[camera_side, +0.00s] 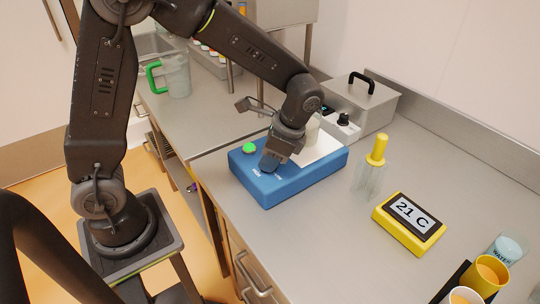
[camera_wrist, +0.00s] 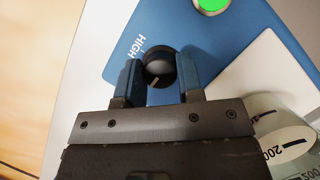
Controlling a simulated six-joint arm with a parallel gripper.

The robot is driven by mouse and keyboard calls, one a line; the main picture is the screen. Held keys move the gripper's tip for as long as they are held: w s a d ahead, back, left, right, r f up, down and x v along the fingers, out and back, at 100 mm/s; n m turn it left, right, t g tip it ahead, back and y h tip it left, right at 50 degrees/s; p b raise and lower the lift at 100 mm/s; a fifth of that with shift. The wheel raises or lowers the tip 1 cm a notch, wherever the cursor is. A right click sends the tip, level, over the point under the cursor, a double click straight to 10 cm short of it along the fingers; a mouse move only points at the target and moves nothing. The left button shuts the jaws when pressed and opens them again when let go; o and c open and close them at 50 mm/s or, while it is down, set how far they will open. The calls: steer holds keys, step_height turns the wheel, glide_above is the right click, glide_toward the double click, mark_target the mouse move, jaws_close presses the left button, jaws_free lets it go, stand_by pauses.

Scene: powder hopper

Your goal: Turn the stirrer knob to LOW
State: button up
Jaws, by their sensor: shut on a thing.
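The stirrer is a blue box (camera_side: 305,187) on the steel counter in the side view, with a white top plate and a green button (camera_side: 249,149). The word HIGH (camera_wrist: 137,45) shows just left of the knob. The LOW mark cannot be made out. In the side view my gripper (camera_side: 272,163) hides the knob.
A beaker (camera_wrist: 275,130) stands on the white plate close to my gripper. A grey lidded box (camera_side: 365,105) is behind the stirrer. A yellow-topped glass item (camera_side: 376,160) and a yellow 21 C display (camera_side: 410,222) stand to the right. A green-handled jug (camera_side: 176,75) is at the back left.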

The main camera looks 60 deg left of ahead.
steer(key=o, duration=0.9)
steer(key=shift+r, duration=0.1)
steer(key=v, duration=1.3)
steer(key=shift+w+d+r, duration=0.15)
steer(key=shift+r, duration=0.15)
steer(key=s+a+n+t+h, duration=0.1)
steer(key=s+n+t, duration=0.2)
steer(key=s, duration=0.2)
steer(key=s+a+n+t+h, duration=0.1)
steer(key=s+a+n+t, duration=0.1)
steer(key=s, duration=0.4)
steer(key=s+a+n+t+h, duration=0.1)
steer(key=s+n+t, duration=0.2)
steer(key=s+n, duration=0.1)
steer(key=shift+s+a+t, duration=0.15)
steer(key=shift+s+t, duration=0.25)
steer(key=shift+s, duration=0.35)
